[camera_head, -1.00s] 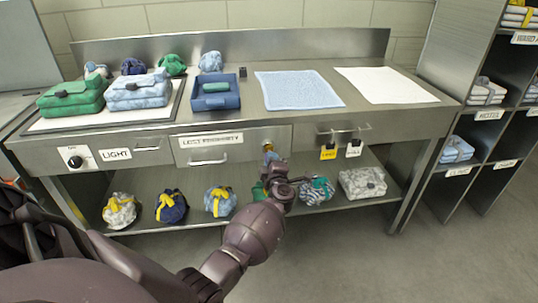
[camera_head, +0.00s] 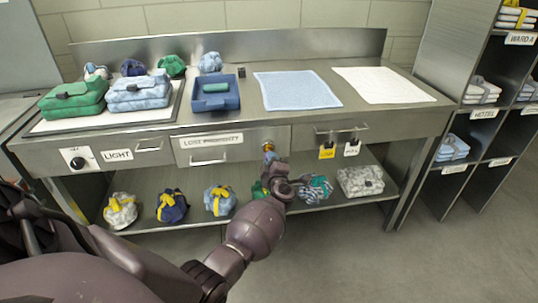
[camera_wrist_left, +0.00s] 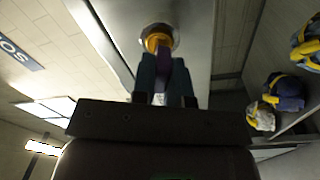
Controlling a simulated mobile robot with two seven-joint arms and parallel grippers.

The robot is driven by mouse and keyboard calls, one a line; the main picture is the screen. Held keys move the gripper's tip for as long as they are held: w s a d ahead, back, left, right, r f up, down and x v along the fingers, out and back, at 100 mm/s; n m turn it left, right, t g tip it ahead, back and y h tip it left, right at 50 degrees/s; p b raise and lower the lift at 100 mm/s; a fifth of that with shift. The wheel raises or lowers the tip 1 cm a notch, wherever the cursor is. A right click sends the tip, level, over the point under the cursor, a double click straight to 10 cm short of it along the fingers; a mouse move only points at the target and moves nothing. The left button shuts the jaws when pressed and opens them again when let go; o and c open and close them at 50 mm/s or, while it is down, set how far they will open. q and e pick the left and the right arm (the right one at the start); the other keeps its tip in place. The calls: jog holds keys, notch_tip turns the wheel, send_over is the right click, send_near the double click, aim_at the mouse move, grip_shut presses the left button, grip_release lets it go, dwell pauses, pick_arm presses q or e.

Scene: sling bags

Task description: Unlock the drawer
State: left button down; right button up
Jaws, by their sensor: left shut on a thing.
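The drawer (camera_head: 222,158) sits in the front of the steel bench and looks shut. Its label is blurred and seems to read LOST PROPERTY. A round metal lock (camera_wrist_left: 172,34) is on the drawer front, right of the handle. A gold-coloured key part (camera_wrist_left: 155,42) stands at the lock, and it also shows in the head view (camera_head: 268,147). My left gripper (camera_wrist_left: 162,72) is shut on the key, pointing at the lock from the front. Its fingers hide most of the key, so I cannot tell how deep it sits. My right gripper is not in view.
Cloth bundles (camera_head: 172,206) line the lower shelf behind and beside my left arm. A yellow tag (camera_head: 326,152) and a white tag hang from a rail right of the lock. Folded bags (camera_head: 135,92) and a blue tray (camera_head: 214,101) stand on the bench top.

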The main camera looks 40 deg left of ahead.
pick_arm(q)
jog(key=shift+r+m+p, duration=0.1)
jog(key=shift+m+p, duration=0.5)
jog(key=shift+m, duration=0.5)
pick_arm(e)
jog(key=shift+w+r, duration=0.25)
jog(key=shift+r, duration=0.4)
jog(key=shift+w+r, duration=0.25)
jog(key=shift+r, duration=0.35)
pick_arm(q)
jog(key=shift+m+p, duration=0.35)
jog(key=shift+m, duration=0.35)
jog(key=shift+m+p, duration=0.5)
jog(key=shift+m, duration=0.7)
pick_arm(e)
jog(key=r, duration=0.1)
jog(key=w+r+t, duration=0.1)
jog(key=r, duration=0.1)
